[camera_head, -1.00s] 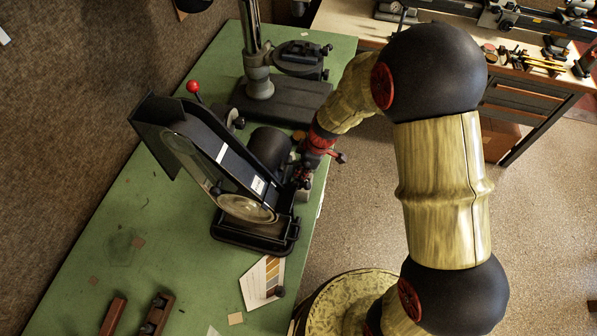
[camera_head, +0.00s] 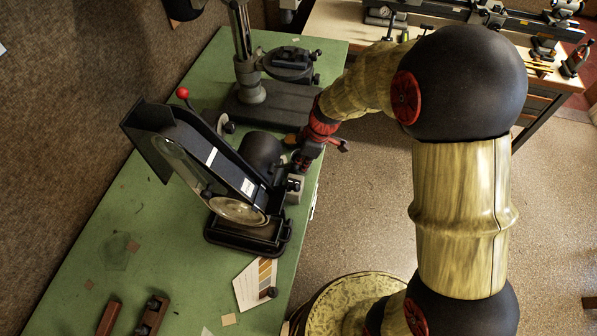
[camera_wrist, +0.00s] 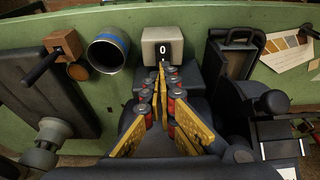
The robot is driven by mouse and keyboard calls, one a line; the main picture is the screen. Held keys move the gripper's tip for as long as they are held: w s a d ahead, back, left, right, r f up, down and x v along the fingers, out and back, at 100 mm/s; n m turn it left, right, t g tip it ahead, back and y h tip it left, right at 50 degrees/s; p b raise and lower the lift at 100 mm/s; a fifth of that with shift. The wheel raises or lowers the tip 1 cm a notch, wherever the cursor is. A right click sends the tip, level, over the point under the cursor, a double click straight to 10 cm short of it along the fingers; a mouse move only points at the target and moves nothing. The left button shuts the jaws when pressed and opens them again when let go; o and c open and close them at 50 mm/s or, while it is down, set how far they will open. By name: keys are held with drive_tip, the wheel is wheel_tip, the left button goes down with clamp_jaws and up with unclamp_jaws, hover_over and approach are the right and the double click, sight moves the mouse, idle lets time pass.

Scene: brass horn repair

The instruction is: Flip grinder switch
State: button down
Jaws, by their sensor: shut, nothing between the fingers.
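The belt grinder (camera_head: 205,165) stands on the green bench, with a dark body, a slanted belt arm and a clear round shield. Its light grey switch box (camera_head: 296,188) is at the bench's right edge. In the wrist view the box (camera_wrist: 163,43) shows a dark face marked "0". My gripper (camera_wrist: 162,66) is shut and empty, its yellow fingertips together right at the lower edge of that dark face. I cannot tell whether they touch it. In the head view my gripper (camera_head: 299,164) is just beyond the box, partly hidden by my wrist.
A drill-press-like stand (camera_head: 262,95) is behind the grinder. In the wrist view a metal cup with a blue band (camera_wrist: 108,50) and a wooden-blocked tool (camera_wrist: 63,45) are left of the box. A colour chart (camera_head: 257,283) lies in front.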

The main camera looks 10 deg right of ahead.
sight(290, 179)
drive_tip(key=v, duration=0.6)
drive_tip(key=shift+d, duration=0.3)
drive_tip(key=shift+s+r, duration=0.1)
drive_tip(key=shift+w+a+r+y+b, duration=0.25)
drive_tip(key=shift+w+a+y+b, duration=0.1)
drive_tip(key=shift+a+y+b, duration=0.2)
drive_tip(key=shift+f, duration=0.1)
drive_tip(key=x, duration=1.3)
drive_tip(key=shift+w+d+f, duration=0.1)
drive_tip(key=shift+w+f, duration=0.05)
drive_tip(key=shift+f, duration=0.3)
